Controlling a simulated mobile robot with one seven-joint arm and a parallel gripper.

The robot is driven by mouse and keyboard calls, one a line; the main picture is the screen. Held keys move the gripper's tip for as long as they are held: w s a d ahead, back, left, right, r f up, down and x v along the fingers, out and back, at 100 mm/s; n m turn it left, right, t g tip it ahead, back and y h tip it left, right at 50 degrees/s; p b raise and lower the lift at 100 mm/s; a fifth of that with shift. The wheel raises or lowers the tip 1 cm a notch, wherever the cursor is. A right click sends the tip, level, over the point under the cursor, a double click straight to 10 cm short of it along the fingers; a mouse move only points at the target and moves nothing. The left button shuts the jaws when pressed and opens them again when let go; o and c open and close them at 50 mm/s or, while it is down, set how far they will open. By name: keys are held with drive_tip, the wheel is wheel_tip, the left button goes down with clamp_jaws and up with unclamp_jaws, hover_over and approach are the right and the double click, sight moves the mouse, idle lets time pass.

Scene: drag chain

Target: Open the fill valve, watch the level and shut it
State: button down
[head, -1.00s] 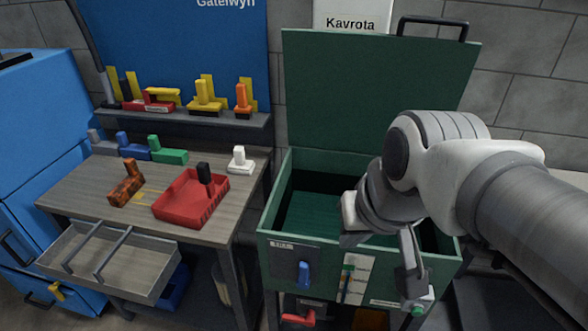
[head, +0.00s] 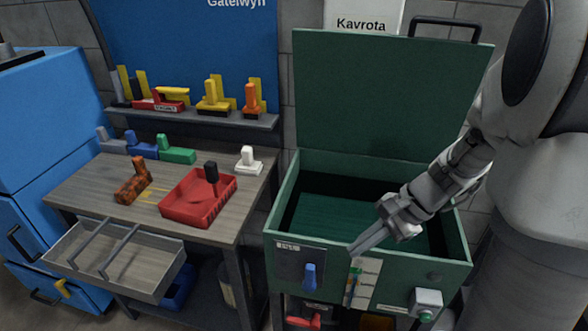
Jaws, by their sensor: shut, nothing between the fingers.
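The open green tank (head: 452,250) stands at the right with its lid (head: 390,105) raised. On its front left is a dark panel (head: 288,262) with a blue lever handle (head: 310,276). Right of that is a pale level strip (head: 366,282) with coloured marks. A white box with a green button (head: 426,315) sits at the front right. My gripper (head: 352,250) is shut and empty, just above the front rim over the level strip, apart from the blue handle. The level inside the tank cannot be read clearly.
A wooden bench (head: 100,190) at the left holds a red tray (head: 200,200), a rusty block and a white block. Its drawer (head: 110,262) is pulled out. A shelf (head: 190,119) behind holds coloured tools. A red handle (head: 303,321) shows below the tank.

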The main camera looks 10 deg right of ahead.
drive_tip(key=d+f+m, duration=0.2)
drive_tip(key=f, duration=0.1)
drive_tip(key=w+d+f+m+t+y, duration=0.1)
drive_tip(key=d+f+m, duration=0.1)
drive_tip(key=f+m, duration=0.1)
drive_tip(key=w+d+f+m+y, duration=0.1)
drive_tip(key=d+f+m, duration=0.1)
drive_tip(key=f, duration=0.2)
drive_tip(key=shift+w+d+f+m+t, duration=0.2)
drive_tip(key=shift+m+t, duration=0.2)
drive_tip(key=shift+a, duration=0.1)
drive_tip(key=b, duration=0.2)
approach(310, 274)
wheel_tip(310, 274, down, 6)
drive_tip(key=w+a, duration=0.1)
drive_tip(key=a, duration=0.1)
drive_tip(key=shift+w+a, duration=0.35)
drive_tip(key=shift+w, duration=0.05)
